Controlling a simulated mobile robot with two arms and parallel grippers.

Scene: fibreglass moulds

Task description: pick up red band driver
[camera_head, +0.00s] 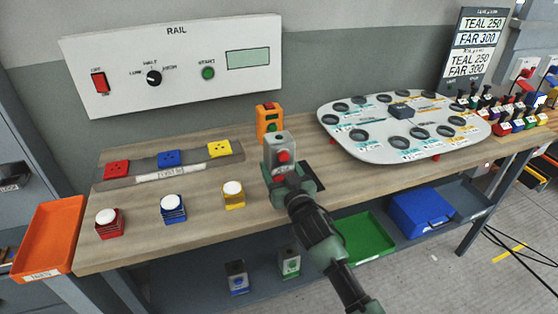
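Several small dark-handled tools (487,98) stand close together at the far right of the bench, behind a row of coloured blocks. They are too small for me to tell which one is the red band driver. My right arm comes in from the bottom, and its gripper (283,172) is over the middle of the bench, well left of those tools. A grey box shape with a red button (279,149) shows at its end. I cannot tell whether this box is held, and the fingers are not clear. My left gripper is not in view.
An oval grey tray (349,150) with round wells lies between my arm and the tools. An orange device (268,112) stands behind my gripper. Coloured blocks with white discs stand front left, near an orange bin (48,235). A green tray (365,238) and blue bin (421,208) sit below.

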